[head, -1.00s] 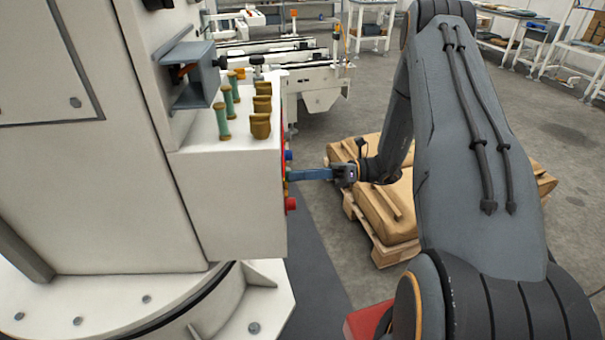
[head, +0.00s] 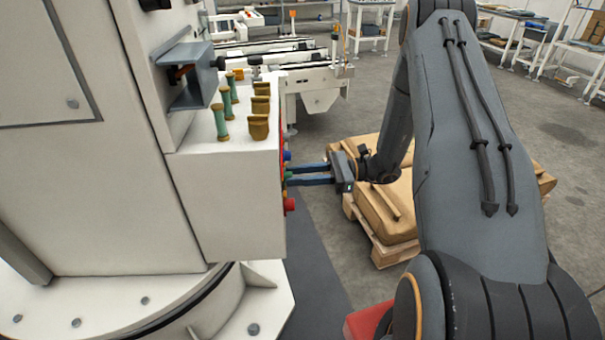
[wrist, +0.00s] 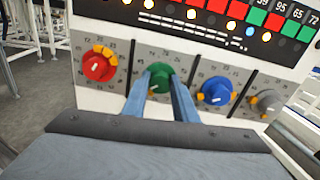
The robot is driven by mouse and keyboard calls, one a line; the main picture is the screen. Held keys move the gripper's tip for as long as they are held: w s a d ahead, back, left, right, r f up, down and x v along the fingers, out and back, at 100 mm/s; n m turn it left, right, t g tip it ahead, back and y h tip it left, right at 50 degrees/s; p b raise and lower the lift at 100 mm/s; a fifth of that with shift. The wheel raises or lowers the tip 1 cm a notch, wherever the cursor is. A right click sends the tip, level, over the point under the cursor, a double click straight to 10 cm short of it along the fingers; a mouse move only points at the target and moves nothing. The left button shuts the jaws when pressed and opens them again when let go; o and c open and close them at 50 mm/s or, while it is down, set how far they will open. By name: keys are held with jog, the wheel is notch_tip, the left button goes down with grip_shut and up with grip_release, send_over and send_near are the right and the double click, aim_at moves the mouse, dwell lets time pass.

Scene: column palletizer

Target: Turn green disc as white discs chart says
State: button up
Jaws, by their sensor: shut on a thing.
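The green disc (wrist: 160,70) is a round knob on a grey dial plate, between the red and blue discs in the wrist view. My gripper (wrist: 160,88) has one blue-grey finger on each side of it and is shut on it. The fingers hide the lower part of the disc and some scale marks. In the head view my gripper (head: 292,175) reaches left to the side panel of the white machine, and the green disc shows only as a sliver. No chart of white discs can be made out for certain; a black board (wrist: 180,16) above has small white and yellow round spots.
The red disc (wrist: 99,67), blue disc (wrist: 216,91) and grey disc (wrist: 266,102) sit close on either side, with dark dividers between. Coloured squares and white numbers are on the board's right. A pallet with brown sacks (head: 385,210) stands behind my arm.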

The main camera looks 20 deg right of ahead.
jog(key=shift+s+a+n+t+b, duration=0.15)
jog(key=shift+n+b, duration=0.15)
jog(key=shift+n, duration=2.15)
jog(key=shift+s+a+n+t+b, duration=0.15)
jog(key=shift+n+b, duration=0.1)
jog(key=shift+n, duration=2.2)
jog(key=shift+d, duration=0.15)
jog(key=shift+w, duration=0.1)
jog(key=o, duration=1)
jog(key=shift+o, duration=0.2)
jog(key=shift+d, duration=0.1)
